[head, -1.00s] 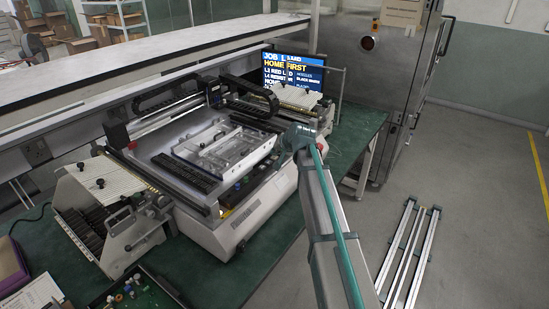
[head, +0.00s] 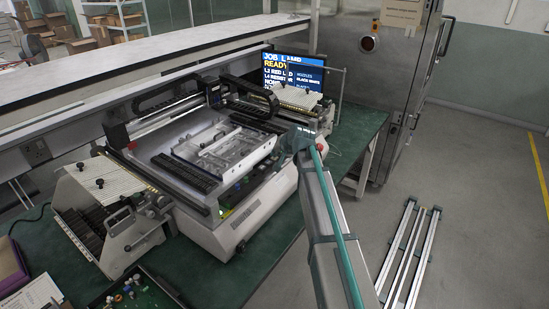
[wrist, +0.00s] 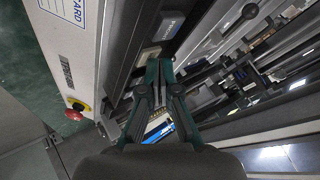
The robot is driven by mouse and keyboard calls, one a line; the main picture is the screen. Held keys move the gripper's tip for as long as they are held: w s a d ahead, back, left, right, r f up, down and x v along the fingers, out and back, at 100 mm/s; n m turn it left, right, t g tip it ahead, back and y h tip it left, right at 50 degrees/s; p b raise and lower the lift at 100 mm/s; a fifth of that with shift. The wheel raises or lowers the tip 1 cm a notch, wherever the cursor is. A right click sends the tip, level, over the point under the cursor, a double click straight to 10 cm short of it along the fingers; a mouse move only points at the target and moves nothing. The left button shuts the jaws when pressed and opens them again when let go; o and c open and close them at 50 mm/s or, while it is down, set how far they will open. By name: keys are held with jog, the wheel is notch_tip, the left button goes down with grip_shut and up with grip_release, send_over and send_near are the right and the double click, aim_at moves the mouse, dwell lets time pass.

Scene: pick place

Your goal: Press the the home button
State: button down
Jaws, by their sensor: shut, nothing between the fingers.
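The placement machine (head: 190,215) stands on the green bench. The home button is not clearly identifiable; in the wrist view a small pale square pad (wrist: 149,54) sits on the machine's dark front strip. My gripper (wrist: 158,66) is shut and empty, its fingertips close to this pad; I cannot tell whether they touch. In the head view my gripper is hidden behind my arm at the machine's right front. The monitor (head: 293,75) behind the machine shows READY in yellow. A small green light (head: 222,212) shows on the machine's front edge.
A red stop button (wrist: 73,114) on a yellow base is on the machine's side. A feeder rack (head: 95,205) stands at the left. A circuit board (head: 135,300) lies at the bench front. A steel cabinet (head: 385,100) stands behind at right.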

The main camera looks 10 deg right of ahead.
aim_at(276, 158)
jog(key=shift+r+p, duration=0.35)
jog(key=shift+r, duration=0.4)
jog(key=shift+r, duration=0.1)
jog(key=shift+r+p, duration=1.25)
jog(key=shift+r, duration=1.2)
